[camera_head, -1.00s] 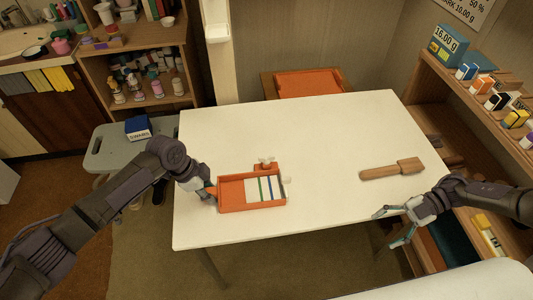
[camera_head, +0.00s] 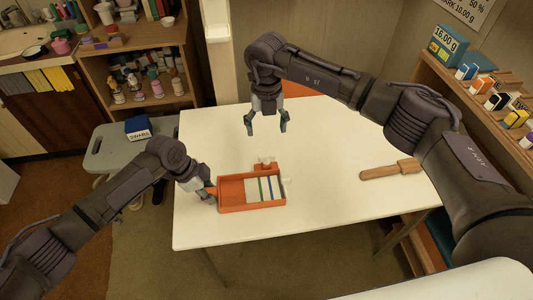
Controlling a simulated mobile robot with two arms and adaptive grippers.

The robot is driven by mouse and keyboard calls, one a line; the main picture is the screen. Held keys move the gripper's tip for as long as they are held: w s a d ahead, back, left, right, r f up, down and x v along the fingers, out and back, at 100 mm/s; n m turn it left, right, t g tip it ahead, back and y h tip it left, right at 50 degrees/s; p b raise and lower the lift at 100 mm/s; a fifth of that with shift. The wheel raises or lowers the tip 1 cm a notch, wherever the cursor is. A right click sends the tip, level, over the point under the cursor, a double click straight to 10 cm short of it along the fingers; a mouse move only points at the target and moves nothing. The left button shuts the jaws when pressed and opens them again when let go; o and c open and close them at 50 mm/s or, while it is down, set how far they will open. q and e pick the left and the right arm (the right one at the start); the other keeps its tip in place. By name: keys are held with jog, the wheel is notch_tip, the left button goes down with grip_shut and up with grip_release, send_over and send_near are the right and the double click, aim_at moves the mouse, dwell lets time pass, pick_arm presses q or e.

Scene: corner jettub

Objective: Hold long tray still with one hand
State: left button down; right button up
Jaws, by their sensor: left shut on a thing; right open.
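The long orange tray (camera_head: 232,194) lies on the white table (camera_head: 330,212) near its left front part. White, green and blue strips show in its right half. My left gripper (camera_head: 211,190) is shut on the tray's left end; its fingertips are partly hidden. My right gripper (camera_head: 266,126) is open and empty, pointing down above the table behind the tray, apart from it. A small orange and white fitting (camera_head: 265,164) sits at the tray's back edge.
A wooden paddle-like tool (camera_head: 390,170) lies on the table at the right, close to my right arm. Shelves with small boxes (camera_head: 490,86) stand at the right. A grey stool with a blue box (camera_head: 138,128) stands at the left. The table's front middle is clear.

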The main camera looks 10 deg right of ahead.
aim_at(267, 159)
pick_arm(q)
jog(key=shift+s+a+f, duration=0.15)
jog(key=shift+s+f, duration=0.05)
jog(key=shift+f, duration=0.1)
pick_arm(e)
notch_tip(267, 159, down, 12)
jog(key=shift+r, duration=0.1)
jog(key=c, duration=1.2)
